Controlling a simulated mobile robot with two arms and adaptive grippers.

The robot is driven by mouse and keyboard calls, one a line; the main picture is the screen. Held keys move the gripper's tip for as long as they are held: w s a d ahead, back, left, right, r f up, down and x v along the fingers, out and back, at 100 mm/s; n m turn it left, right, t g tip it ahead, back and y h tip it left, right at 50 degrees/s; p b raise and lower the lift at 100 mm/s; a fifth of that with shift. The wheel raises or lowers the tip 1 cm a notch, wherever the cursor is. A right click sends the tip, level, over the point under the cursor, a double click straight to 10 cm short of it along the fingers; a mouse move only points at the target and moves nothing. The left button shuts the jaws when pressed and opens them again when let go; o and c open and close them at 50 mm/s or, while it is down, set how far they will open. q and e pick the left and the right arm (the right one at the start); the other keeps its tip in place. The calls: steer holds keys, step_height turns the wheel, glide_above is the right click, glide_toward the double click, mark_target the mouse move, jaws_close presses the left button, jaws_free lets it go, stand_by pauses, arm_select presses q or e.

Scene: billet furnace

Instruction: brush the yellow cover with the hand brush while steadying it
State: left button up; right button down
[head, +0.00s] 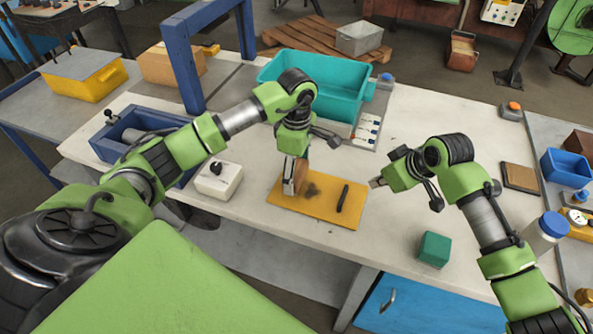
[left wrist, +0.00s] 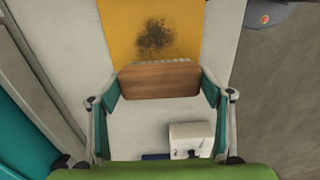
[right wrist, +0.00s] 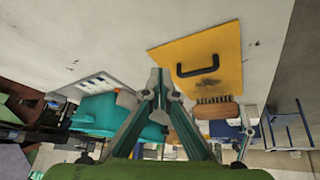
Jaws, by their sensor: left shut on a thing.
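The yellow cover (head: 322,210) lies flat on the table, with a black handle (head: 343,198) and a dark smudge (head: 312,190). The smudge also shows in the left wrist view (left wrist: 154,37). My left gripper (head: 292,183) is shut on the hand brush (left wrist: 160,80), which has a wooden back and pale bristles. The brush is at the cover's left end, beside the smudge; I cannot tell whether its bristles touch. My right gripper (right wrist: 160,76) is shut and empty, to the right of the cover and apart from it. The handle shows clearly in the right wrist view (right wrist: 198,66).
A white switch box (head: 218,180) stands left of the cover. A teal bin (head: 318,82) and a switch panel (head: 367,129) are behind it. A green cube (head: 434,249) sits at front right. The table right of the bin is mostly clear.

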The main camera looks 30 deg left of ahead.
mark_target(355, 204)
steer(key=shift+n+g, duration=0.4)
steer(key=shift+g, duration=0.3)
steer(key=s+a, duration=0.2)
steer(key=s, duration=0.1)
steer(key=shift+s+a, duration=0.15)
steer(key=shift+f, duration=2.4)
steer(key=shift+f, duration=0.65)
arm_select(q)
steer(key=shift+f, duration=1.3)
arm_select(e)
steer(key=shift+s+f, duration=0.1)
steer(key=shift+f, duration=0.05)
arm_select(q)
steer(key=shift+d, duration=0.1)
steer(key=shift+w+d, duration=0.3)
steer(key=shift+d, duration=0.9)
steer(key=shift+w+d, duration=0.25)
steer(key=shift+d, duration=0.95)
steer(key=shift+w+d, duration=0.3)
steer(key=shift+d, duration=0.9)
steer(key=shift+s+a+f, duration=0.1)
steer(key=shift+s+a, duration=0.2)
steer(key=shift+a, duration=0.7)
steer(key=shift+s+a, duration=0.25)
steer(key=shift+a, duration=0.75)
arm_select(e)
steer(key=shift+d, duration=0.2)
